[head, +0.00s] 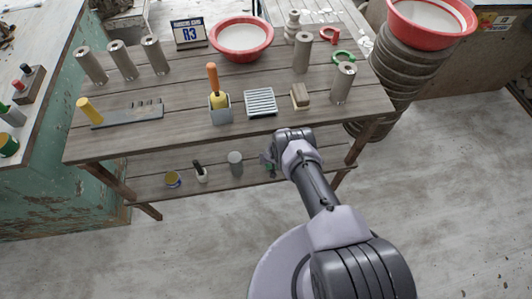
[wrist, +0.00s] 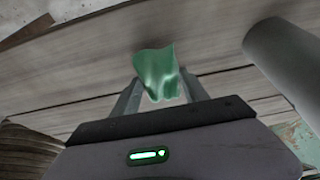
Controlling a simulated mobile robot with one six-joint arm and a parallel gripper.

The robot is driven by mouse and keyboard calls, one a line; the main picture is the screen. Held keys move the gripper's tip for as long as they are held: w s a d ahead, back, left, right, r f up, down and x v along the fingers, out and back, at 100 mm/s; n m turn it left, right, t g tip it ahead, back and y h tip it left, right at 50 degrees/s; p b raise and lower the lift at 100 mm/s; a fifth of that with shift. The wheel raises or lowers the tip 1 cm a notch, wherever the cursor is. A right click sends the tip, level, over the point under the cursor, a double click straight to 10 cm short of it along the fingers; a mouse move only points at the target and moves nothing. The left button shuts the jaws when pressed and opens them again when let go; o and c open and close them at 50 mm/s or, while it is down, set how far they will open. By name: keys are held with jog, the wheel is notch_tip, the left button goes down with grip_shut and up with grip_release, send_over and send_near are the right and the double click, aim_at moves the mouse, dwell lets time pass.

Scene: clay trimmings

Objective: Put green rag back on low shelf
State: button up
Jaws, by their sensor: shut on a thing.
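The green rag (wrist: 157,72) is pinched upright between the two fingers of my gripper (wrist: 160,92) in the wrist view. In the head view my gripper (head: 268,161) is at the low shelf (head: 215,184), under the table's front edge, and a small bit of the green rag (head: 269,168) shows beside it. The shelf's wooden planks fill the view behind the rag in the wrist view. Whether the rag touches the planks I cannot tell. My wrist hides part of the shelf's right side in the head view.
A grey cylinder (head: 235,163) stands on the low shelf just left of my gripper. A white bottle with a dark top (head: 200,172) and a blue-and-yellow tin (head: 172,179) stand farther left. The tabletop (head: 180,88) above holds several tools, cylinders and a red basin (head: 241,57).

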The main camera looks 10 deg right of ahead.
jog(key=shift+s+f, duration=0.15)
jog(key=shift+f, duration=0.1)
jog(key=shift+s+f, duration=0.1)
jog(key=shift+f, duration=0.15)
jog(key=o, duration=1.3)
